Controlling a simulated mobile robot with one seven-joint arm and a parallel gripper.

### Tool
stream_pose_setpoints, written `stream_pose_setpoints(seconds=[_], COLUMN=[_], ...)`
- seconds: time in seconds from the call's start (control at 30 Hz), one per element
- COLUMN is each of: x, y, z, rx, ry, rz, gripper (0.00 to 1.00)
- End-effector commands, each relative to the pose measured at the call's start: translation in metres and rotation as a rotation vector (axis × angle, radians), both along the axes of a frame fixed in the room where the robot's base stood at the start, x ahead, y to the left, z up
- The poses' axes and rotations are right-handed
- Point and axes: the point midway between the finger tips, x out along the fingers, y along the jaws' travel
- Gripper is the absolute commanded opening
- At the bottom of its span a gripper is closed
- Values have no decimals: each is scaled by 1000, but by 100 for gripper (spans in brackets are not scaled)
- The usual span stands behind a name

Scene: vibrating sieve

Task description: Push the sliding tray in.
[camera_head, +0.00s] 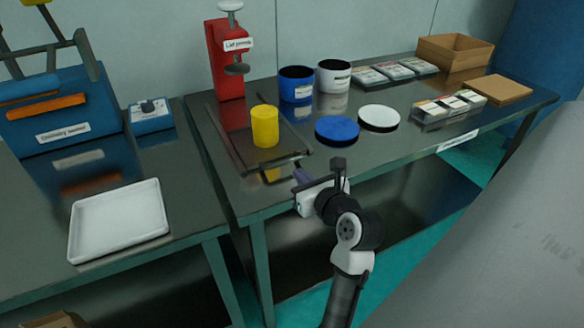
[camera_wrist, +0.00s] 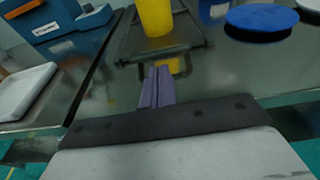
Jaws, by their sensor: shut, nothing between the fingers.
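The sliding tray (camera_head: 285,138) is a thin dark metallic tray on the right bench, lying in front of the red lid press (camera_head: 227,75). A yellow cylinder (camera_head: 264,126) stands upright on it; the press head is above and behind the cylinder. In the wrist view the tray's front edge (camera_wrist: 186,47) lies just beyond my purple fingertips (camera_wrist: 157,70). My gripper (camera_head: 299,174) is shut and empty, low over the bench front at the tray's near side. I cannot tell whether the fingertips touch the tray.
To the right are a blue disc (camera_head: 337,129), a white disc (camera_head: 379,118), a blue cup (camera_head: 296,85) and a white cup (camera_head: 333,76). The left bench holds a white tray (camera_head: 119,220) and a blue machine (camera_head: 62,110). A gap separates the benches.

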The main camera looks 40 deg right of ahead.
Motion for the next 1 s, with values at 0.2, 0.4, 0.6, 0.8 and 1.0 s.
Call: stream_pose_setpoints(seconds=[0.2, 0.4, 0.6, 0.8, 1.0], x=[34, 47, 48, 48, 55], y=[-8, -11, -11, -11, -19], z=[-7, -10, -11, -10, -6], rx=[-2, -1, -1, -1, 2], ry=[2, 1, 1, 1, 2], rz=[-2, -1, -2, -1, 1], gripper=[0, 0, 0, 0, 0])
